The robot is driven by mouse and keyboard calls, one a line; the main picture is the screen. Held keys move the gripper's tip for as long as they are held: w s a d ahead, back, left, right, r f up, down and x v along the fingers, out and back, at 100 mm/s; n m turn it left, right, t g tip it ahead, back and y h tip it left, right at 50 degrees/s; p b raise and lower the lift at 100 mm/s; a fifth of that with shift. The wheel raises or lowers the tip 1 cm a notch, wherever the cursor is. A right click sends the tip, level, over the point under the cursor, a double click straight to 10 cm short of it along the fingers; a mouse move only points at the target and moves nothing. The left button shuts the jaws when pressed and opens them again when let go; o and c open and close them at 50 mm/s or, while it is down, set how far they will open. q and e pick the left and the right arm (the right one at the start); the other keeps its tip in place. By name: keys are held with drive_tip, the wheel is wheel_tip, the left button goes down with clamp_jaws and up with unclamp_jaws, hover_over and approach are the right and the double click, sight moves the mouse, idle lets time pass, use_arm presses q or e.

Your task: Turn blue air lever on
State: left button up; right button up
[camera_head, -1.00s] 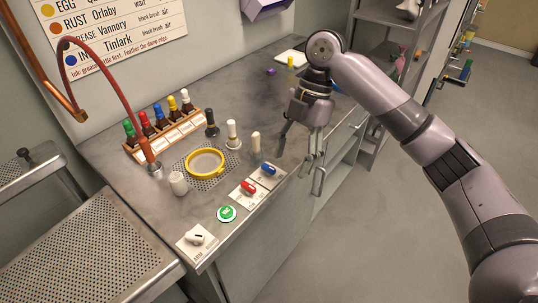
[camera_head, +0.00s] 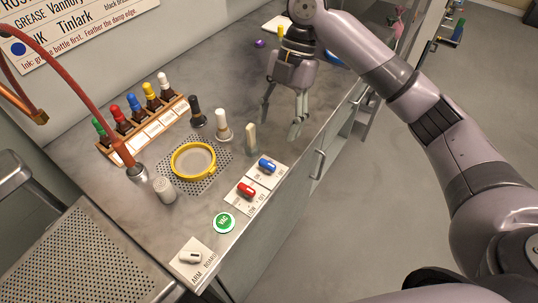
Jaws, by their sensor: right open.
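The blue lever (camera_head: 267,165) sits on a white labelled plate near the front edge of the bench, just behind the red lever (camera_head: 246,190). The plate's small lettering is too small to read surely. My right gripper (camera_head: 281,128) is open and empty, fingers pointing down, above the bench behind and to the right of the blue lever, apart from it. My left gripper is not in view.
A cream-tipped brush (camera_head: 251,138) stands close behind the blue lever. A green button (camera_head: 224,222), a white switch (camera_head: 190,257), a yellow ring (camera_head: 194,161) on a perforated plate and a rack of bottles (camera_head: 150,132) stand nearby. A cabinet handle (camera_head: 318,164) sticks out in front.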

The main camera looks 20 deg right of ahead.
sight(268, 162)
drive_tip(key=x, duration=0.5)
drive_tip(key=shift+s+f, duration=0.15)
drive_tip(key=shift+f, duration=0.15)
drive_tip(key=x, duration=0.3)
drive_tip(key=shift+a, duration=0.1)
drive_tip(key=shift+a+f, duration=0.1)
drive_tip(key=shift+f, duration=0.25)
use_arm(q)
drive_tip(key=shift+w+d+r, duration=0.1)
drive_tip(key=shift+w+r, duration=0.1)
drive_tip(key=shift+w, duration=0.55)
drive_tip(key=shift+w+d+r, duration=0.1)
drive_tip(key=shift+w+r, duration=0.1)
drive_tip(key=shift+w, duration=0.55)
use_arm(e)
drive_tip(key=c, duration=1.1)
